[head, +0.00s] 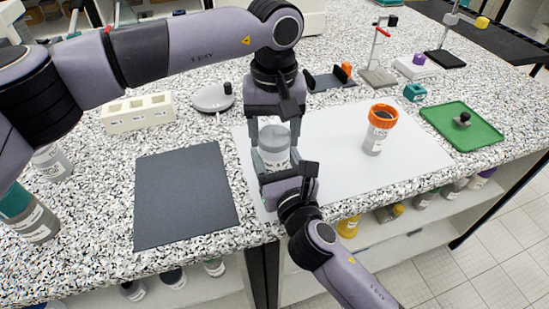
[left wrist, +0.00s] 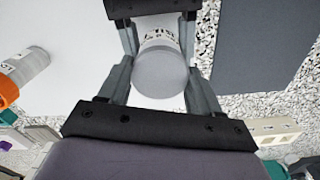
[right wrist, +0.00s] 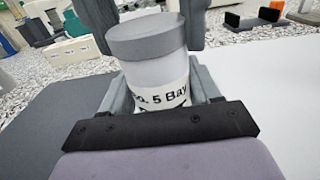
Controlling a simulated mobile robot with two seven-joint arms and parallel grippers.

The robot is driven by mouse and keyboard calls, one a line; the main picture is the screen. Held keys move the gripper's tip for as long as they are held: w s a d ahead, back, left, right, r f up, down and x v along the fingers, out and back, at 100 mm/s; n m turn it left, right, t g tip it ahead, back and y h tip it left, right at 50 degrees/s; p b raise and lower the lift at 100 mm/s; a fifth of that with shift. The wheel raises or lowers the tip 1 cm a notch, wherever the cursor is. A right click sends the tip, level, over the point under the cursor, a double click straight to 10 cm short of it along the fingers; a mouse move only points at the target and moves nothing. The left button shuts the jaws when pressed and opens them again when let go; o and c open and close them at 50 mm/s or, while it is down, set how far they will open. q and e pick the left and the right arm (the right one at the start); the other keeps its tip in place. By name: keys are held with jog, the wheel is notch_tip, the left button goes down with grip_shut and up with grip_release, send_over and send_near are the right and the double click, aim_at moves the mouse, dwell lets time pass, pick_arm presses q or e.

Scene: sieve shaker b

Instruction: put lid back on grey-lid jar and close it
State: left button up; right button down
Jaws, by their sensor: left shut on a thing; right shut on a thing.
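The grey-lid jar (head: 275,158) stands upright on the pale mat, a clear jar with a white label that partly reads "5 Bay" in the right wrist view (right wrist: 160,80). Its grey lid (right wrist: 147,38) sits on the jar's mouth with no visible gap; whether it is tight I cannot tell. The lid's flat top also shows in the left wrist view (left wrist: 160,82). My left gripper (head: 273,130) reaches down from above and is shut on the lid. My right gripper (head: 276,164) comes from the front edge and is shut around the jar's body.
An orange-rimmed jar (head: 380,130) stands to the right on the pale mat (head: 335,180). A dark mat (head: 185,195) lies left. A green tray (head: 450,120) lies far right. A white labelled block (head: 138,113) and a scale-like dish (head: 213,98) stand behind.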

pick_arm(q)
jog(key=shift+m, duration=0.4)
jog(key=o, duration=1.2)
jog(key=shift+r, duration=2.3)
jog(key=shift+c, duration=0.5)
jog(key=shift+n, duration=0.3)
